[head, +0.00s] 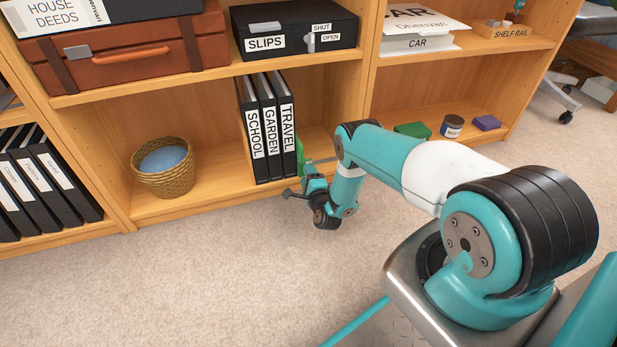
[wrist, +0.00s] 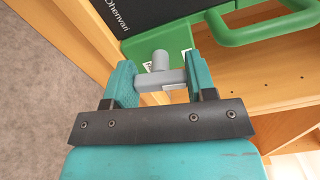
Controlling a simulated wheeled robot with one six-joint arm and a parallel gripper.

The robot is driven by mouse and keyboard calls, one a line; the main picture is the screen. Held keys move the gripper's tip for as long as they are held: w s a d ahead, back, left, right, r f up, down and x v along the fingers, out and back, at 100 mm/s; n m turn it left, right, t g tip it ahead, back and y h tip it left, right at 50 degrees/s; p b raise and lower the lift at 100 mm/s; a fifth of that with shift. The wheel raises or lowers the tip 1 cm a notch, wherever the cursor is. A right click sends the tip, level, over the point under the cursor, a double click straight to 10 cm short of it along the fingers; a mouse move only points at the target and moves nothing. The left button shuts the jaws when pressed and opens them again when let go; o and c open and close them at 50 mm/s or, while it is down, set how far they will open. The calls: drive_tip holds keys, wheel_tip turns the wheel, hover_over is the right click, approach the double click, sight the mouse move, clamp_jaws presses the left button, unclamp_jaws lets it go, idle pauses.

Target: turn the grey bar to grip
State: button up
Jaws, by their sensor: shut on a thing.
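The grey bar (wrist: 172,77) shows in the wrist view as a short crosspiece with a round stub, against a green part (wrist: 172,42) with two small white labels. My gripper (wrist: 155,76) is shut on the bar, one finger at each end; the bar lies crosswise between them. The label lettering is mostly hidden. In the head view the green part (head: 300,156) stands upright at the right of the binder marked TRAVEL (head: 286,120). My gripper (head: 302,186) is low in front of it there, and the bar cannot be made out clearly.
Binders marked SCHOOL (head: 252,130) and GARDEN (head: 269,128) stand left of TRAVEL. A wicker basket (head: 165,180) is further left. A shelf divider (head: 368,65) rises near my arm. A green handle (wrist: 262,32) juts out right of the bar. Carpet (head: 190,270) in front is clear.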

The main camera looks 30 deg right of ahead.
drive_tip(key=shift+n, duration=1.1)
drive_tip(key=o, duration=0.9)
drive_tip(key=shift+o, duration=0.2)
drive_tip(key=shift+s, duration=0.1)
drive_tip(key=p+v, duration=1)
drive_tip(key=v, duration=0.7)
drive_tip(key=shift+p, duration=0.4)
